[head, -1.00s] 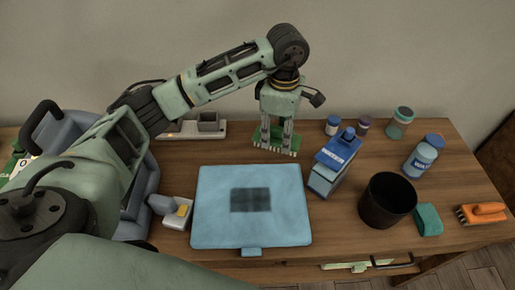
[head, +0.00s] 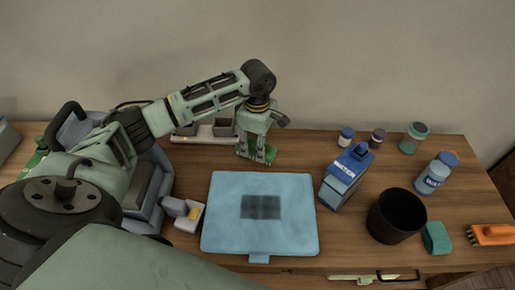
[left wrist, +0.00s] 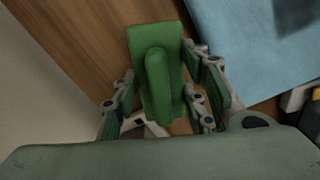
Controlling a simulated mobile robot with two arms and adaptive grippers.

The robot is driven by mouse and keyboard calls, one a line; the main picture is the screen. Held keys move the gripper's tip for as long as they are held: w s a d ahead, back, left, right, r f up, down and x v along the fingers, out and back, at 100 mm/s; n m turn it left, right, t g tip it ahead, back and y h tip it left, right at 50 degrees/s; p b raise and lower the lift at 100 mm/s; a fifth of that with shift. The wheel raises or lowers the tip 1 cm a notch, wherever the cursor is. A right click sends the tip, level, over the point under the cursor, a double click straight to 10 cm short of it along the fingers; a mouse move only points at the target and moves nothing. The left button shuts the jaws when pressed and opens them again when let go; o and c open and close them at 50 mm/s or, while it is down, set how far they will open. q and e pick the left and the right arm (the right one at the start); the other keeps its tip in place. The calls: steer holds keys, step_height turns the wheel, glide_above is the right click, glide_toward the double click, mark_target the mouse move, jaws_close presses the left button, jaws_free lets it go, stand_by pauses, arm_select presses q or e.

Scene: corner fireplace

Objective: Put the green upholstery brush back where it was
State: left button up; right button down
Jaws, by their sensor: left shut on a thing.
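The green upholstery brush (left wrist: 158,72) is between the fingers of my left gripper (left wrist: 163,98) in the left wrist view, with its raised green handle facing the camera. In the head view my left gripper (head: 257,147) points down near the back of the table, behind the blue mat, shut on the brush (head: 270,154). The brush is mostly hidden by the fingers there, and I cannot tell whether it touches the table. My right gripper is not in view.
A pale tray with grey holders (head: 222,128) stands at the back, left of the gripper. The blue mat (head: 225,215) lies in front.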

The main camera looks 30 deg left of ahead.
arm_select(q)
step_height(320, 180, down, 2)
steer(key=shift+f, duration=0.3)
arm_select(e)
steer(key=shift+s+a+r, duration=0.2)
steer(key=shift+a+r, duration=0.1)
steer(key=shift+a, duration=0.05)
arm_select(q)
steer(key=shift+f, duration=0.15)
steer(key=o, duration=1.1)
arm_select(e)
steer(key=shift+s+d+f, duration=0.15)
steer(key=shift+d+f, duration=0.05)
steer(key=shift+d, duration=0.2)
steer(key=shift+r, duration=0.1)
